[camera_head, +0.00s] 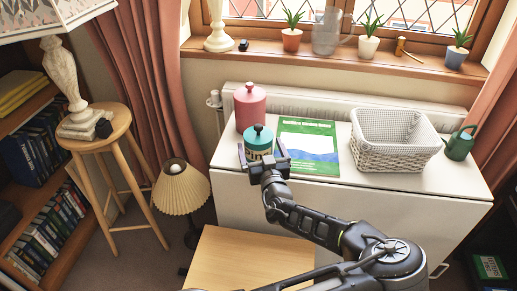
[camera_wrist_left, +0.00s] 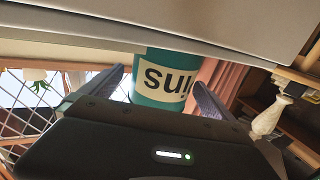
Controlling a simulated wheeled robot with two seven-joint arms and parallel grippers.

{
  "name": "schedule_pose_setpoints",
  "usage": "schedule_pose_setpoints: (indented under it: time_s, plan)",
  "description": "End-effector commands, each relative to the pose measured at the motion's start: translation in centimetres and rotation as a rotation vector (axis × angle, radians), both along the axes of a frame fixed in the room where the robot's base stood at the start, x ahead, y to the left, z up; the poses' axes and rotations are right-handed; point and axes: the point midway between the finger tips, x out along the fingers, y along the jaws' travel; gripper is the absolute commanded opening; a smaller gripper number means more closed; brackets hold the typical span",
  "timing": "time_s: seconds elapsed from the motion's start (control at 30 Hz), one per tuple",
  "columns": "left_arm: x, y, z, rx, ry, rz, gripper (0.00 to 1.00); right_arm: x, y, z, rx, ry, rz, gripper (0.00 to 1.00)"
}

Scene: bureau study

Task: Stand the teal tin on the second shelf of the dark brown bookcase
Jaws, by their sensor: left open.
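The teal tin (camera_head: 259,141), with a dark-knobbed lid and a pale label band, stands upright on the white cabinet top (camera_head: 330,187). My left gripper (camera_head: 263,154) is at its near side, open, with one finger to each side of the tin. In the left wrist view the tin (camera_wrist_left: 163,82) shows upside down between the spread fingers (camera_wrist_left: 155,92); contact cannot be told. The brown bookcase (camera_head: 62,90) is at the left edge, with books on its shelves; only part of it shows. My right gripper is not in view.
A pink canister (camera_head: 249,106) stands just behind the tin. A green book (camera_head: 309,147) lies to its right, then a white basket (camera_head: 394,140) and a green watering can (camera_head: 459,144). A stool (camera_head: 100,137) bearing a lamp and a floor lamp (camera_head: 180,190) stand between cabinet and bookcase.

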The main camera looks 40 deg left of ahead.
Motion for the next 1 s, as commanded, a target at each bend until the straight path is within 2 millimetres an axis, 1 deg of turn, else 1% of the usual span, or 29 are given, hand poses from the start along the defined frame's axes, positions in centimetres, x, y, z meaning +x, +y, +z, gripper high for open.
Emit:
schedule_pose_setpoints:
  time_s: [0.17,0.27,0.4,0.53,1.0]
  plan:
    - [0.2,0.3,0.0,0.000,0.000,0.001,1.00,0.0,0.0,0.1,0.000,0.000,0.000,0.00]
    - [0.7,1.2,0.1,0.001,0.002,0.002,1.00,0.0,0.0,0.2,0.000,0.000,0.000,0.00]
    - [2.0,3.0,0.2,0.001,0.002,0.002,1.00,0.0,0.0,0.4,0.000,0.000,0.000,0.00]
    - [2.9,4.0,0.1,0.001,0.001,0.002,1.00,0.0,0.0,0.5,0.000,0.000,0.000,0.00]
    - [3.1,4.2,0.1,0.000,0.000,0.001,1.00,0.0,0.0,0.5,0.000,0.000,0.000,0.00]
